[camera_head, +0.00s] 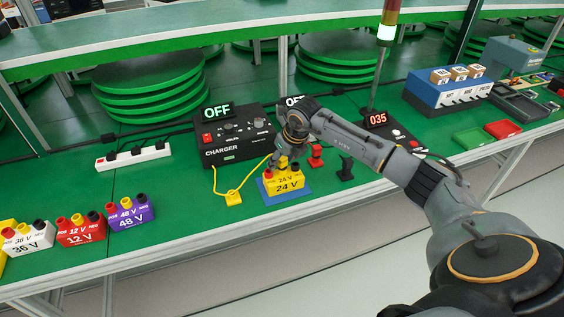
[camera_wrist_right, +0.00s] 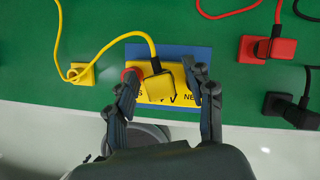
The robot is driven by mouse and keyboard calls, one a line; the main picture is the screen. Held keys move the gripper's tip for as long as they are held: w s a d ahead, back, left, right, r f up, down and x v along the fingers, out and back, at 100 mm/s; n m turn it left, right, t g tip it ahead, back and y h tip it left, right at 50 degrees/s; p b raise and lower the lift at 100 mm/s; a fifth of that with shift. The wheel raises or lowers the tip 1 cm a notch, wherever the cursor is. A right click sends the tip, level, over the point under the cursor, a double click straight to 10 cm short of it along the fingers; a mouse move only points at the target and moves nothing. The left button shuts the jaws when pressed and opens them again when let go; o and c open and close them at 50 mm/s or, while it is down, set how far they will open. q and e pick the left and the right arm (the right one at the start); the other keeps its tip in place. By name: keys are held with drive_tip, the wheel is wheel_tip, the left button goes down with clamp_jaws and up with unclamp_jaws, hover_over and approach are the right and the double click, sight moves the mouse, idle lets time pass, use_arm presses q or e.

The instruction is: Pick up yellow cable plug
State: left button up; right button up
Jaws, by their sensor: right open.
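The yellow cable plug (camera_wrist_right: 160,87) sits on the middle of the yellow 24 V battery (camera_head: 284,184), with its yellow cable running off to the left. My right gripper (camera_wrist_right: 166,96) is open above the battery, with one finger on each side of the plug; I cannot tell whether they touch it. In the head view my right gripper (camera_head: 291,152) hangs just over the battery and partly hides the plug. My left gripper is not in view.
The battery stands on a blue mat (camera_head: 266,194). Behind it is the black charger (camera_head: 235,140), reading OFF. A red plug (camera_head: 316,155) and a black plug (camera_head: 346,168) lie to the right. Purple (camera_head: 130,215), red (camera_head: 80,232) and white (camera_head: 28,240) batteries stand at the left.

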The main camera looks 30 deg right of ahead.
drive_tip(key=c, duration=1.1)
drive_tip(key=shift+r, duration=0.5)
wheel_tip(320, 180, up, 2)
drive_tip(key=shift+r+b, duration=0.15)
drive_tip(key=shift+b, duration=0.6)
drive_tip(key=s+a+r+b, duration=0.2)
drive_tip(key=s+a+r, duration=0.4)
drive_tip(key=s+r, duration=0.3)
drive_tip(key=s, duration=0.3)
drive_tip(key=shift+s+a+r, duration=0.15)
drive_tip(key=shift+a+r, duration=0.15)
drive_tip(key=shift+r, duration=0.1)
